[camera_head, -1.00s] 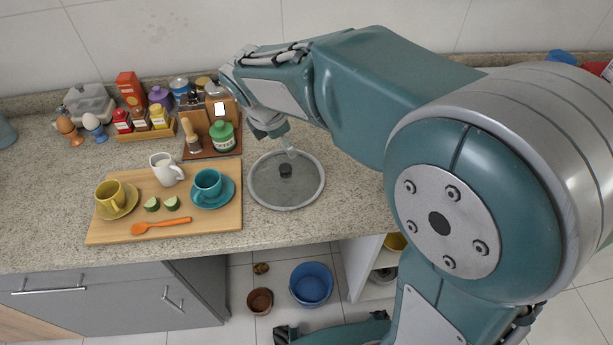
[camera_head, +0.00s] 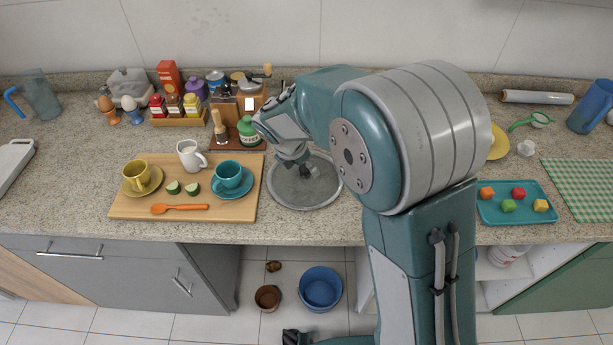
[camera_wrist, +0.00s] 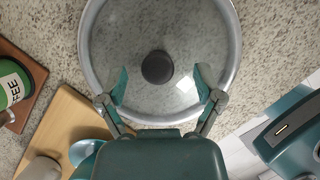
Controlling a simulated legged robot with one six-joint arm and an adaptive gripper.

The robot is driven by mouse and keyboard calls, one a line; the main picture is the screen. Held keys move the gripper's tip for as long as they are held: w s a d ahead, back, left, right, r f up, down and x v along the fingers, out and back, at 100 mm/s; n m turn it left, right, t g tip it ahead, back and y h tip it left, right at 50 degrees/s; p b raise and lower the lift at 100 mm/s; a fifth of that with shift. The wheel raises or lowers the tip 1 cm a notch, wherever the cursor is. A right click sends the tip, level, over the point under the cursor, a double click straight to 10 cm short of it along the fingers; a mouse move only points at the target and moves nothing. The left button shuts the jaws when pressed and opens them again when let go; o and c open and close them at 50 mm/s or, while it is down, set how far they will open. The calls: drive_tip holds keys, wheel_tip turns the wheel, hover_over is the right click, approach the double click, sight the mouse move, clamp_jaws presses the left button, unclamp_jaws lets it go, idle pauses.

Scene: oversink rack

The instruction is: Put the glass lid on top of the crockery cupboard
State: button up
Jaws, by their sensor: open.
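The glass lid (camera_head: 296,193) lies flat on the granite counter (camera_head: 330,228), right of the wooden board. It is round and clear with a metal rim and a dark knob (camera_wrist: 157,67) at its centre. My gripper (camera_wrist: 160,85) is open above the lid, its two fingers spread on either side of the knob and slightly short of it in the wrist view. In the head view my gripper (camera_head: 304,170) partly hides the lid and knob. I cannot tell any contact. I cannot make out a crockery cupboard for certain in these views.
A wooden board (camera_head: 240,205) with cups, a jug and a spoon lies left of the lid. Jars, bottles and a green tin (camera_head: 249,131) stand behind it. A teal tray (camera_head: 516,214) with coloured cubes is at right. A blue bucket (camera_head: 320,289) stands on the floor.

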drive_tip(key=shift+x, duration=1)
drive_tip(key=shift+a, duration=0.35)
drive_tip(key=shift+d, duration=0.2)
clamp_jaws()
